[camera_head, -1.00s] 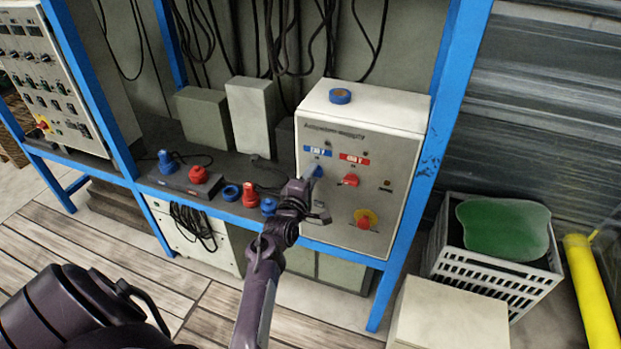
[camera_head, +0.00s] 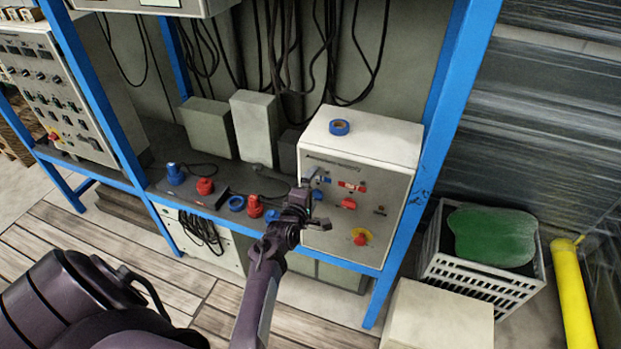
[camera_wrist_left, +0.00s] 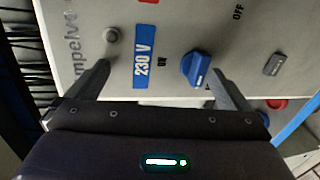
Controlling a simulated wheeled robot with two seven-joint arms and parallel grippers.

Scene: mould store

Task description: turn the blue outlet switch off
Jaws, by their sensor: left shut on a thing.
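The blue outlet switch (camera_wrist_left: 197,68) is a knob on the grey front of the supply box (camera_head: 375,155), below the blue 230 V label (camera_wrist_left: 145,57). ON is printed between label and knob, and OFF lies up and to the right in the left wrist view. In the left wrist view the knob lies between the fingers, close to the right one. The head view mostly hides it behind the gripper. My right gripper is not in view.
Blue tape (camera_head: 339,127) lies on the box. Plugs stand on the shelf at left. A blue frame post (camera_head: 405,225) stands at right, with a white crate (camera_head: 480,276) beyond.

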